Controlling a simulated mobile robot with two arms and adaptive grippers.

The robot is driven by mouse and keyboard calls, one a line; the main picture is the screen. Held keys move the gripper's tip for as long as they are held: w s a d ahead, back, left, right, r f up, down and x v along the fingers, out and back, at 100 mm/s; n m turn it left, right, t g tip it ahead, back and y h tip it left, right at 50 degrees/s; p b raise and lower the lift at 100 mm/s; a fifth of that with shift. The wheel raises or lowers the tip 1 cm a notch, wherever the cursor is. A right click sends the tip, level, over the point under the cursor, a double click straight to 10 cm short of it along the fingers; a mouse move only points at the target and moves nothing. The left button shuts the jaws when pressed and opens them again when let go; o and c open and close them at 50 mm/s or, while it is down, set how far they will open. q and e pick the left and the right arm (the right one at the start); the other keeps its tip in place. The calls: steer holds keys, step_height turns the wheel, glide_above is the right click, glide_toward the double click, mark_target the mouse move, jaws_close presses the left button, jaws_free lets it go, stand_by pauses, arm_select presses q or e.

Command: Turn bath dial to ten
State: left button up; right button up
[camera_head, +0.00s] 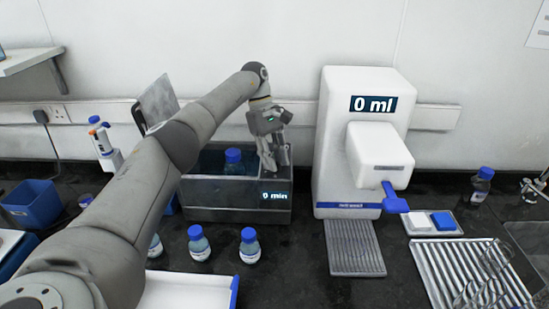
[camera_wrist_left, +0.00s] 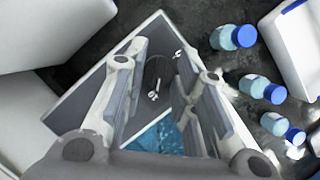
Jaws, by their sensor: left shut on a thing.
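The water bath (camera_head: 215,200) is a dark grey box against the back wall, with blue water and a blue-capped bottle (camera_head: 233,158) inside. Its front display (camera_head: 274,195) reads 0 min. My left gripper (camera_head: 275,164) points down at the bath's right end, shut on the bath dial. The dial itself is hidden by the fingers in the head view. In the left wrist view my left gripper (camera_wrist_left: 161,62) has its two fingers either side of a dark face with small white marks (camera_wrist_left: 153,95); the dial's shape and setting cannot be made out. My right gripper is not in view.
A white dispenser (camera_head: 336,130) reading 0 ml stands close to the right of the bath. Blue-capped bottles (camera_head: 250,246) stand in front of it. A white tray (camera_head: 190,291) lies nearer, and a metal rack (camera_head: 465,270) is at the right.

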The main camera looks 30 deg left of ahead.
arm_select(q)
steer(key=o, duration=1)
step_height(320, 180, up, 10)
steer(key=shift+f, duration=0.1)
stand_by(0.5)
